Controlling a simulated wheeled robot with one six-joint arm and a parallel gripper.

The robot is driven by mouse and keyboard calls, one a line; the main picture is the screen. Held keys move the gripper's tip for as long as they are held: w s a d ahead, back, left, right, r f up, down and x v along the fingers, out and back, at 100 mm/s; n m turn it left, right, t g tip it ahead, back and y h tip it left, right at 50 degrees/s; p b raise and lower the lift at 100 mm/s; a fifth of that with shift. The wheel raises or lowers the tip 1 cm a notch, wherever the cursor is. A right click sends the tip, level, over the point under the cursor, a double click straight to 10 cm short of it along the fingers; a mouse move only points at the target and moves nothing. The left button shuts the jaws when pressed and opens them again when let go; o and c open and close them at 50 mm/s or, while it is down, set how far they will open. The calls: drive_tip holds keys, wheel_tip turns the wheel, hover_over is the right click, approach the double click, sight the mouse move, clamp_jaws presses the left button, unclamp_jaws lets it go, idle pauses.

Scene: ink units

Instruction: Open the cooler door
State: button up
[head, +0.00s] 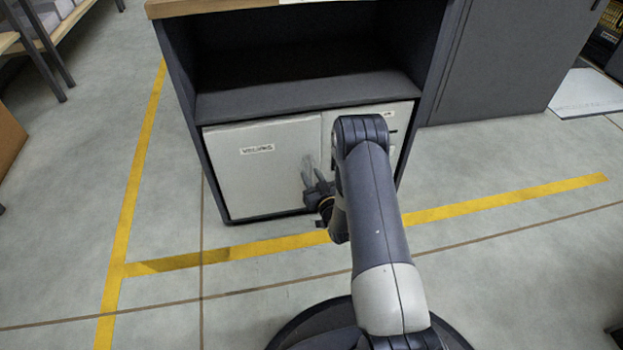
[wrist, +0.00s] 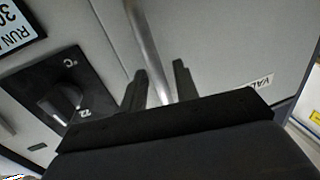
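The cooler door (head: 262,175) is a pale grey panel with a small label, low in the dark cabinet. It looks shut. In the wrist view the door (wrist: 225,40) fills the right side. A light metal bar handle (wrist: 147,40) runs along the door's edge. My gripper (head: 313,187) is in front of the door's right edge. In the wrist view my gripper (wrist: 160,68) is open, with the handle showing between its two dark fingers and gaps on both sides. I cannot tell how deep the handle sits between them.
A control panel with a black dial (wrist: 62,100) lies beside the door. Above the cooler is an empty dark shelf (head: 300,95). Yellow tape (head: 480,205) marks the floor in front. A grey cabinet (head: 510,60) stands at right.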

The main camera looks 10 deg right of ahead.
drive_tip(key=shift+w, duration=0.3)
drive_tip(key=shift+c, duration=0.4)
clamp_jaws()
